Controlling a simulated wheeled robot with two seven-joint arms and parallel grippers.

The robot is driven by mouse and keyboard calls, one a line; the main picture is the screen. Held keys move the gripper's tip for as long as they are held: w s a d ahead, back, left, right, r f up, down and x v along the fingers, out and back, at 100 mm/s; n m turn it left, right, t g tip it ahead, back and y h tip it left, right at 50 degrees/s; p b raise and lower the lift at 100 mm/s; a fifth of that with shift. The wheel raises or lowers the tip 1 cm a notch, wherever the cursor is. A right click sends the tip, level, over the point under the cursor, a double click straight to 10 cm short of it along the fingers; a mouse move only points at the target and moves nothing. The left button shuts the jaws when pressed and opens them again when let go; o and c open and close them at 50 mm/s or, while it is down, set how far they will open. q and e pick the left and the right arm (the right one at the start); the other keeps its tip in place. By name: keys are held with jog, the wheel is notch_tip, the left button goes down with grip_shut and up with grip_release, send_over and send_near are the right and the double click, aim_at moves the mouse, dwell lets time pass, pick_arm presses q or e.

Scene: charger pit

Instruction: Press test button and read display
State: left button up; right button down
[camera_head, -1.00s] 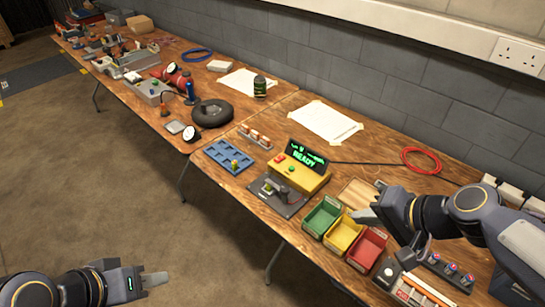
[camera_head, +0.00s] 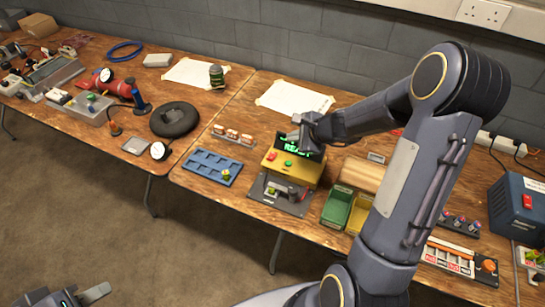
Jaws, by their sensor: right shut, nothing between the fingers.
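The yellow tester box (camera_head: 291,171) stands on the table with a black display (camera_head: 287,147) at its back. Green lettering, apparently READY, shows on the display; my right gripper hides part of it. A red button (camera_head: 272,156) and a green button (camera_head: 288,163) sit on the box top; which is the test button I cannot tell. My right gripper (camera_head: 292,137) is shut and empty, in front of the upper display, above and behind the buttons. My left gripper (camera_head: 98,294) is low at the bottom left, away from the table; its jaws are unclear.
A dark fixture (camera_head: 280,196) lies in front of the tester. A blue tray (camera_head: 212,167) is left of it. A blue power box (camera_head: 515,207) is far right.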

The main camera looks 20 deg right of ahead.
aim_at(288, 163)
jog(key=shift+f, duration=0.1)
dwell(0.3)
notch_tip(288, 163, down, 8)
jog(key=b, duration=0.7)
jog(key=shift+f, duration=0.15)
jog(key=shift+f+b, duration=0.25)
jog(key=shift+b, duration=0.25)
dwell(1.2)
jog(key=shift+f+b, duration=0.4)
jog(key=shift+b, duration=0.1)
